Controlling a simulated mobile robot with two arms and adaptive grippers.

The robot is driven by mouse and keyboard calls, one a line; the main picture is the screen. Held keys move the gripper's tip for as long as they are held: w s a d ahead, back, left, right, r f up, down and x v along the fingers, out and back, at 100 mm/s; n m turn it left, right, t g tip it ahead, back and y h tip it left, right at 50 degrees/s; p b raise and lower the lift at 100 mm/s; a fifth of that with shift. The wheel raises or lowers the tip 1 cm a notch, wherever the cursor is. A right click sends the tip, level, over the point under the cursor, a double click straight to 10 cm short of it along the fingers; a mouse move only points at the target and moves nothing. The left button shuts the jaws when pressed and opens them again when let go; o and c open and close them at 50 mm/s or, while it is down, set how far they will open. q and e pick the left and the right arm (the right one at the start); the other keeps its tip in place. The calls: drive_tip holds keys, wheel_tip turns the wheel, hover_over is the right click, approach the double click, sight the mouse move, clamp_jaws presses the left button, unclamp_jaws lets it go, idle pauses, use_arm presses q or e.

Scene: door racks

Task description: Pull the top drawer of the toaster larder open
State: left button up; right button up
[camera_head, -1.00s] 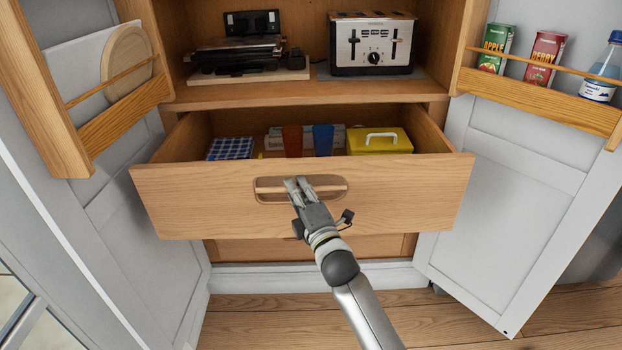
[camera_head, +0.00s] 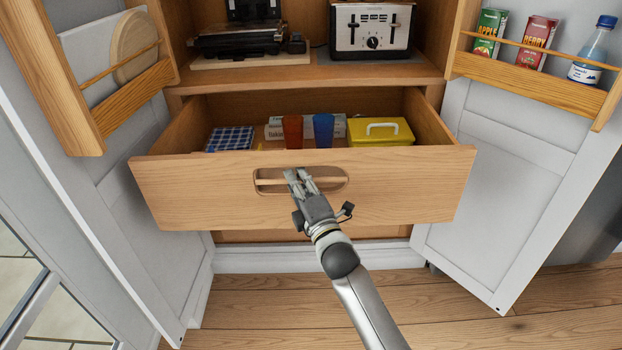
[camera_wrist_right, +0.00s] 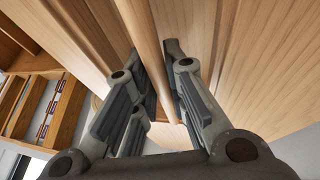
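The toaster larder's top drawer (camera_head: 400,190) stands out of the cabinet, open, with its contents showing. Its front has an oval cutout with a wooden bar handle (camera_head: 330,182). My right gripper (camera_head: 298,176) is at this handle, left of the middle of the bar. My left gripper is in neither view.
The drawer holds a blue checked cloth (camera_head: 230,138), red (camera_head: 292,130) and blue (camera_head: 323,130) cups and a yellow box (camera_head: 380,132). A toaster (camera_head: 371,30) stands on the shelf above. Open doors with racks flank the drawer, left (camera_head: 130,108) and right (camera_head: 540,88).

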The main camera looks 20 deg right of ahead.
drive_tip(key=shift+o, duration=0.6)
drive_tip(key=shift+a+r, duration=0.15)
drive_tip(key=shift+r, duration=0.25)
drive_tip(key=shift+f, duration=0.1)
drive_tip(key=shift+s, duration=0.1)
drive_tip(key=shift+s+f, duration=0.15)
drive_tip(key=shift+s, duration=0.05)
drive_tip(key=v, duration=1.1)
drive_tip(key=shift+s+d, duration=0.2)
drive_tip(key=shift+s, duration=0.05)
